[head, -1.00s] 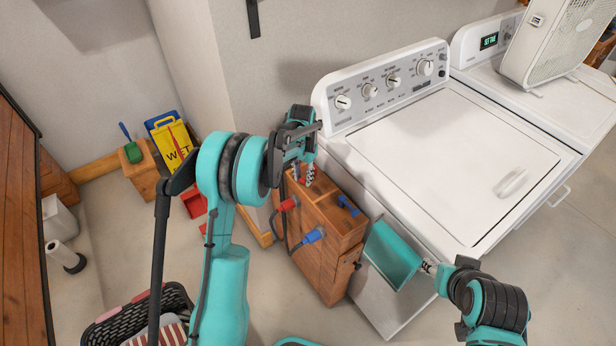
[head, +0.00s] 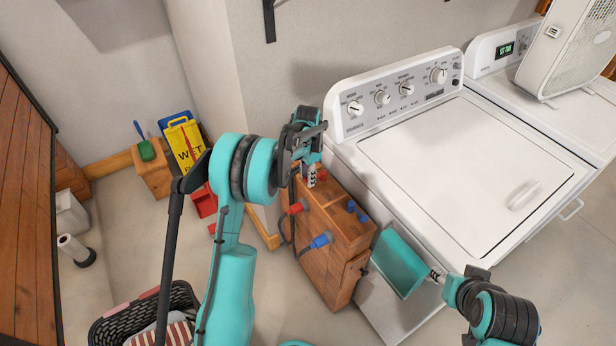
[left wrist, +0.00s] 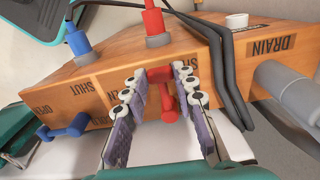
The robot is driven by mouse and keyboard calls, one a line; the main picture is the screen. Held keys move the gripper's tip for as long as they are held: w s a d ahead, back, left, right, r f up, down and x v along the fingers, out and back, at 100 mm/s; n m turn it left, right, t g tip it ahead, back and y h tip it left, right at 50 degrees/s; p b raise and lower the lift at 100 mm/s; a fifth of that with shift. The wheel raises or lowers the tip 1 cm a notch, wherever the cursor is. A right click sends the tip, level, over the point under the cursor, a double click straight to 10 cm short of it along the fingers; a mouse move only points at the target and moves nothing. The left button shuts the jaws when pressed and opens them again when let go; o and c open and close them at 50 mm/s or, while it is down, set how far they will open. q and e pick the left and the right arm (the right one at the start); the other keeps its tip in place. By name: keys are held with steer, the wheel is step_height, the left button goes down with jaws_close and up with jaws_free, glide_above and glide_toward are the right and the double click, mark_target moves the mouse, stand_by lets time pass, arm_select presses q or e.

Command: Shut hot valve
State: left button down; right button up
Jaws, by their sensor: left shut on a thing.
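The wooden valve box (head: 318,268) stands left of the washer. In the left wrist view, the box (left wrist: 100,75) carries SHUT, OPEN and DRAIN lettering. The red hot valve handle (left wrist: 168,112) sits between my left fingers, below the red hose fitting (left wrist: 155,24). In the head view, my left gripper (head: 312,175) reaches the box top and hides that handle. A blue valve handle (head: 357,211) lies to its right. My right gripper (head: 437,277) is near the washer front, its fingertips partly hidden.
Dark hoses (left wrist: 228,70) hang beside the fingers. A laundry basket (head: 125,325) is at lower left.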

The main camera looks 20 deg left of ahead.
arm_select(q)
steer(key=c, duration=1.5)
jaws_free()
steer(key=shift+r, duration=0.1)
step_height(320, 180, up, 12)
steer(key=shift+f, duration=0.1)
